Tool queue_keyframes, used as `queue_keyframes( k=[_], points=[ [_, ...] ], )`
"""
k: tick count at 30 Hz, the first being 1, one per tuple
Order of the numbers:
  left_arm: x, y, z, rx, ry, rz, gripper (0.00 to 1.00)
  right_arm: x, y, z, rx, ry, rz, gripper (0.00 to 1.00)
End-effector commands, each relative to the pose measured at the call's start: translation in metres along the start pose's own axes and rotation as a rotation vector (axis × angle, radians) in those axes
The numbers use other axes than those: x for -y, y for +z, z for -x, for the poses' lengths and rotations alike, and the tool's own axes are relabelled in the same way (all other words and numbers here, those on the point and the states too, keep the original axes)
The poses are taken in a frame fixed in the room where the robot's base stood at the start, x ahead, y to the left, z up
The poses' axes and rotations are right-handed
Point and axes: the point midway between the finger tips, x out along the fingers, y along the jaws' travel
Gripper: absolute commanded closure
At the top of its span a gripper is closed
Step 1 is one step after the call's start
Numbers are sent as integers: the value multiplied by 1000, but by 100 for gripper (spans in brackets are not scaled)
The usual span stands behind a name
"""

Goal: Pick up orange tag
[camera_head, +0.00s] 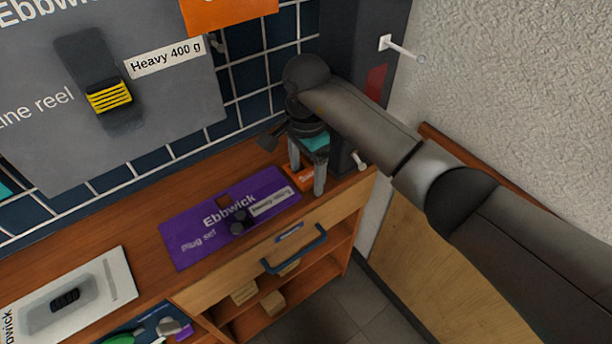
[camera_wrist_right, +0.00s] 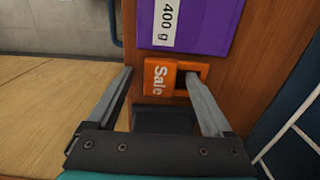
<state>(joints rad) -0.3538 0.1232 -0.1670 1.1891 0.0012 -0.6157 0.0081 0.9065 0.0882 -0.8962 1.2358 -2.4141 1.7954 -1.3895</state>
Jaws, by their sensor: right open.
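The orange tag (camera_head: 302,178) lies on the wooden counter at its right end, beside the purple card. In the right wrist view the orange tag (camera_wrist_right: 159,84) shows the word "Sale" and a dark square opening at one end. My right gripper (camera_head: 307,180) points down over the tag, and its fingers partly hide it in the head view. In the right wrist view my right gripper (camera_wrist_right: 159,74) is open, with one finger on each side of the tag. One finger overlaps the tag's opening; I cannot tell whether they touch. My left gripper is not in view.
A purple Ebbwick card (camera_head: 185,222) with a dark plug lies next to the tag. A drawer with a blue handle (camera_head: 294,250) is below the counter edge. A white card (camera_head: 112,275) lies at left. A tiled wall (camera_head: 287,30) and dark post stand behind.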

Motion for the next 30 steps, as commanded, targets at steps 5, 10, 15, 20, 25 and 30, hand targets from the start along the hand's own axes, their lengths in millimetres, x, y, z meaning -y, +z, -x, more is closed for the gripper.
queue_keyframes(
  k=[5, 10, 15, 20, 25, 30],
  points=[
    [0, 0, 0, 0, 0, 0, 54, 0, 0, 0, 1, 0, 0, 25],
    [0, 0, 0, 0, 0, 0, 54, 0, 0, 0, 0, 0, 0, 44],
    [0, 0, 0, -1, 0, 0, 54, 0, 0, 0, 0, 0, 0, 63],
    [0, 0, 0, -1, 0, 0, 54, 0, 0, 0, 0, 0, 0, 81],
    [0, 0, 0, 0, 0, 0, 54, 0, 0, 1, 0, 0, 0, 100],
    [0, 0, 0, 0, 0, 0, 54, 0, 0, 1, 0, -1, 0, 100]
  ],
)
